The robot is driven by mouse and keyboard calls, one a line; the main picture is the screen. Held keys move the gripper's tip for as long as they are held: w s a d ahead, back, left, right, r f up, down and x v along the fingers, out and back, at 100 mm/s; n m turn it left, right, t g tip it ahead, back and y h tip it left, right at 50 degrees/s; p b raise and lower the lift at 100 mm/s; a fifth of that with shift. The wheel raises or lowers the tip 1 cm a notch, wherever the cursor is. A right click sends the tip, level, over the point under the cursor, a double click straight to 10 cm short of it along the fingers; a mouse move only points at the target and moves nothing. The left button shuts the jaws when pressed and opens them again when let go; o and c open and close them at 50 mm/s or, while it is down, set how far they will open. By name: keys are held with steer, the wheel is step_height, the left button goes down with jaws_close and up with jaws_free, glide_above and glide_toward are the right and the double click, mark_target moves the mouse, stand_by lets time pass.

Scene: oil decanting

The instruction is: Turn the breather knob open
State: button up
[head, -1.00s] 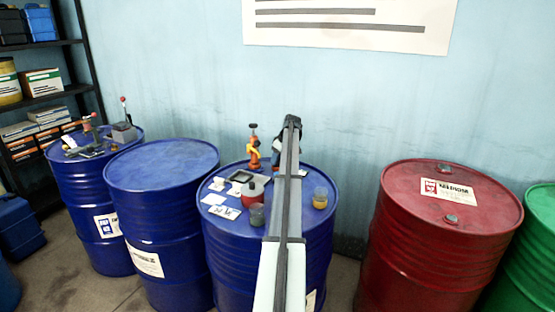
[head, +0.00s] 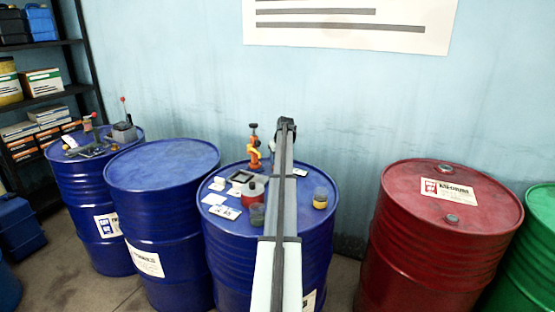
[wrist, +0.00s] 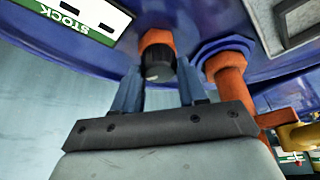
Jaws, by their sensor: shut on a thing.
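In the wrist view, a dark ribbed knob with an orange collar (wrist: 158,42) is on the blue drum top. It looks like the breather knob. My gripper (wrist: 158,82) has one blue-grey finger on each side of it and is shut on it. In the head view, my arm reaches over the front blue drum (head: 225,238), and hides the knob and most of the gripper.
An orange tap (wrist: 228,80) with a yellow part stands close right of my gripper; it also shows in the head view (head: 254,150). A red drum (head: 445,235) stands right.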

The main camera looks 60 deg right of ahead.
steer(key=m+g, duration=0.1)
steer(key=m, duration=0.1)
steer(key=m+h, duration=0.1)
steer(key=m, duration=0.2)
steer(key=shift+w+a+m+g, duration=0.1)
steer(key=shift+a+m+g, duration=0.05)
steer(key=shift+m+g, duration=0.2)
steer(key=shift+w+m+g+h, duration=0.1)
steer(key=shift+m+g+h, duration=0.5)
steer(key=shift+m, duration=1.35)
steer(key=shift+g+y, duration=0.25)
steer(key=shift+y, duration=0.05)
steer(key=o, duration=1.1)
steer(key=shift+c, duration=0.2)
steer(key=shift+r, duration=0.1)
steer(key=v, duration=1.3)
steer(key=shift+a+r, duration=0.2)
steer(key=shift+r, duration=0.05)
